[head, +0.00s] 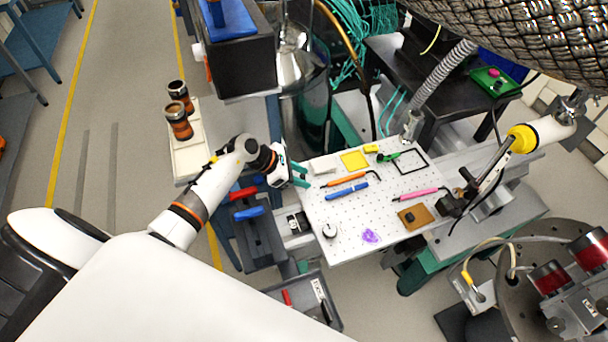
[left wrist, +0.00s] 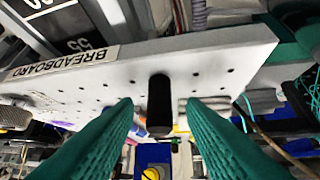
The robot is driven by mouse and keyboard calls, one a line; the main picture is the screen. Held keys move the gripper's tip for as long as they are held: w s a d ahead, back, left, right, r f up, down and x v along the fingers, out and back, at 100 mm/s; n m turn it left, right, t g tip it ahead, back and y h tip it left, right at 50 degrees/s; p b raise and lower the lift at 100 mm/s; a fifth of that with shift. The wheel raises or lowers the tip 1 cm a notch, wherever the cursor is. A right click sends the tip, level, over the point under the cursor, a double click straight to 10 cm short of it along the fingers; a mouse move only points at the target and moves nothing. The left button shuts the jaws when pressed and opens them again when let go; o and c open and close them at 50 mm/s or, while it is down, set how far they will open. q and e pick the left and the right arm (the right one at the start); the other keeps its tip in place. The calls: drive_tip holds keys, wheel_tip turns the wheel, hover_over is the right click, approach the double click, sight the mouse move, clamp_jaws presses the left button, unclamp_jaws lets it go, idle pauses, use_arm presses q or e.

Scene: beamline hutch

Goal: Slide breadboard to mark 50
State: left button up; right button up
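The breadboard (head: 378,212) is a pale perforated board, with small items lying on it, at the middle right of the head view. The left wrist view shows its edge labelled BREADBOARD (left wrist: 215,62). A dark scale with the number 55 (left wrist: 76,44) shows beyond that edge; I see no 50. My left gripper (head: 301,175) is at the board's left edge. Its teal fingers (left wrist: 160,108) are apart, and a black slot or peg (left wrist: 160,98) at the board shows between them. I cannot tell whether they touch it.
A grey tray (head: 333,312) is below. Red-topped instruments (head: 590,250) stand at the lower right. Floor at left is mostly clear.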

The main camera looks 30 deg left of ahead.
use_arm(q)
drive_tip(key=shift+w+d+f, duration=0.15)
drive_tip(key=shift+d+f, duration=0.05)
drive_tip(key=shift+f, duration=0.05)
drive_tip(key=shift+w+d+f, duration=0.1)
drive_tip(key=shift+d+f, duration=0.05)
drive_tip(key=shift+f, duration=0.1)
use_arm(e)
drive_tip(key=shift+w+d+r, duration=0.1)
drive_tip(key=shift+w+d, duration=0.05)
drive_tip(key=shift+w, duration=0.05)
use_arm(q)
clamp_jaws()
use_arm(e)
drive_tip(key=shift+s+a, duration=0.15)
drive_tip(key=shift+a, duration=0.55)
